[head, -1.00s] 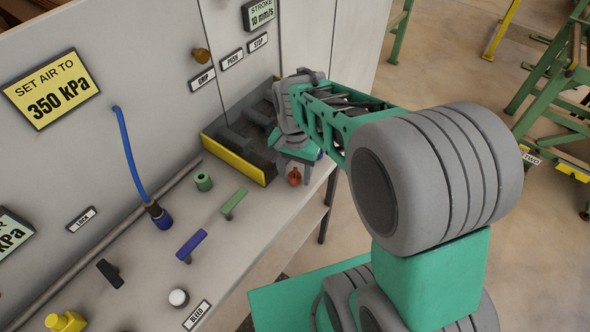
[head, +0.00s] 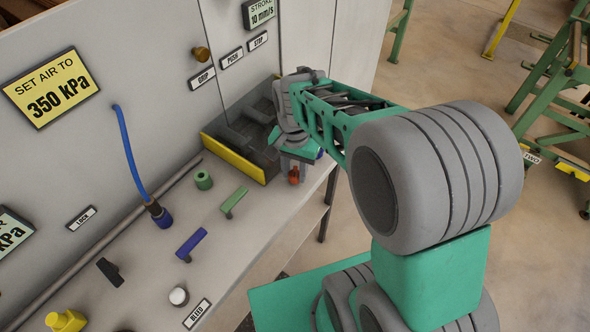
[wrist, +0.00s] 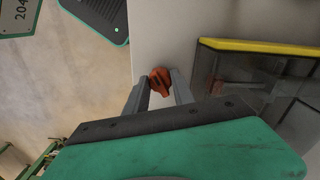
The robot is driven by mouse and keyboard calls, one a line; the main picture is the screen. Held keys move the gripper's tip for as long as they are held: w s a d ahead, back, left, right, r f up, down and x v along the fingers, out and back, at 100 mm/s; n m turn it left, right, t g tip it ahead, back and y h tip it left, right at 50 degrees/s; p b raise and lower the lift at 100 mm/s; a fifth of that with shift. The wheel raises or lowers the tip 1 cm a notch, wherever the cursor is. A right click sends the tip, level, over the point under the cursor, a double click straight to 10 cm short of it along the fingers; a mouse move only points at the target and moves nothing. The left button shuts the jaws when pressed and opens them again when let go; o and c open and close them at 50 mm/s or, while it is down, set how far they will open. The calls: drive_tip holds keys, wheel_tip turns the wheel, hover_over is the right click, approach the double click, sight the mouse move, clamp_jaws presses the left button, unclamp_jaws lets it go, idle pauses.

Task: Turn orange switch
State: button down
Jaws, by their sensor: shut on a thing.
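The orange switch (head: 294,174) is a small knob on the grey bench top, near its right edge. It also shows in the wrist view (wrist: 161,80), between the two grey fingers. My gripper (wrist: 160,92) is shut on the orange switch, with one finger on each side of it. In the head view my gripper (head: 294,168) points down over the switch, and my wrist hides part of it from above.
A dark open tray with a yellow front edge (head: 233,158) stands just left of my gripper. A green handle (head: 234,201), a green cylinder (head: 203,180) and a blue handle (head: 191,245) are farther left. A grey panel (head: 150,60) rises behind.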

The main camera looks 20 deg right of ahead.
sight(295, 173)
drive_tip(key=shift+n, duration=0.4)
drive_tip(key=n, duration=0.5)
drive_tip(key=shift+n+b, duration=0.3)
drive_tip(key=shift+b, duration=0.1)
drive_tip(key=n, duration=0.5)
drive_tip(key=shift+r+n, duration=0.1)
drive_tip(key=shift+n, duration=0.3)
drive_tip(key=c, duration=1.1)
unclamp_jaws()
drive_tip(key=shift+o, duration=0.2)
wheel_tip(295, 173, up, 8)
drive_tip(key=shift+f+b, duration=0.15)
drive_tip(key=shift+b, duration=0.6)
